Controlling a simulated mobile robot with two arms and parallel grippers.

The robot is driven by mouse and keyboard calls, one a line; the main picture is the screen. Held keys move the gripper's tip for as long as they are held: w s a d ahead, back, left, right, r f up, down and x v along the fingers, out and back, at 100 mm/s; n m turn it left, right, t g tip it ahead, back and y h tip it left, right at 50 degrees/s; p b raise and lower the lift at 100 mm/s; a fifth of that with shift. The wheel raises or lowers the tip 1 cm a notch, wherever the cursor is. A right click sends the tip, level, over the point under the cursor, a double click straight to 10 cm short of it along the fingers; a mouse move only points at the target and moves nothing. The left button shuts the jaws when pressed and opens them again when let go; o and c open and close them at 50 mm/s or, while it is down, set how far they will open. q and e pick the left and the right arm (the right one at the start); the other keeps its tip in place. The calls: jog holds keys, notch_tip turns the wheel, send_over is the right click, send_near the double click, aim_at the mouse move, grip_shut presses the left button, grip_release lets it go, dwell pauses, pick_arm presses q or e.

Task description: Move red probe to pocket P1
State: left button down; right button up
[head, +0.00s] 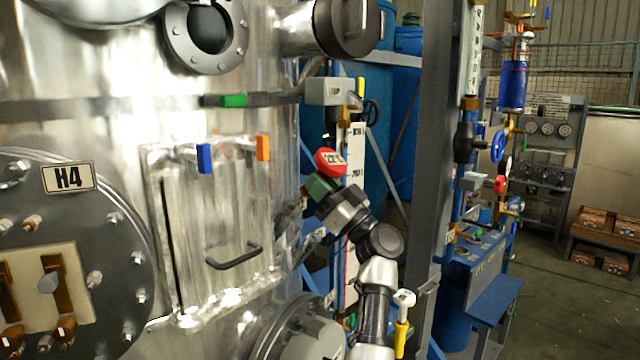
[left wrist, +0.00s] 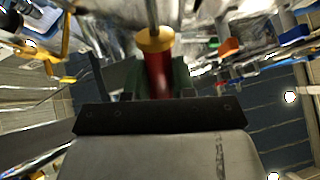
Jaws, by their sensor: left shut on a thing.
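The red probe has a round red cap with a pale label (head: 330,161) in the head view. In the left wrist view its red body (left wrist: 157,75) has a gold collar and a thin metal rod running away from the gripper. My left gripper (head: 319,186) is shut on the red body, with its green fingers on either side. It holds the probe in front of the right side of the steel vessel (head: 110,130). The label is too small to read surely. I cannot make out a pocket marked P1. My right gripper is not in view.
Blue (head: 204,158), orange (head: 263,148) and green (head: 233,101) handles stick out from the vessel. A grey box (head: 329,91) and a white gauge board (head: 356,155) stand close behind the gripper. A grey post (head: 432,130) rises to the right. Open floor lies at far right.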

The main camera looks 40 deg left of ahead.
aim_at(343, 174)
pick_arm(q)
jog(key=shift+w+d+r+p, duration=0.15)
jog(key=shift+d+r+p, duration=0.65)
jog(key=shift+r, duration=0.15)
jog(key=shift+w+d+r+p, duration=0.1)
jog(key=shift+d+r+p, duration=0.65)
jog(key=shift+r, duration=0.2)
jog(key=shift+d, duration=0.1)
jog(key=w+d+f, duration=0.1)
jog(key=d, duration=0.5)
jog(key=shift+d+f, duration=0.15)
jog(key=shift+f, duration=0.15)
dwell(0.4)
jog(key=shift+w, duration=0.1)
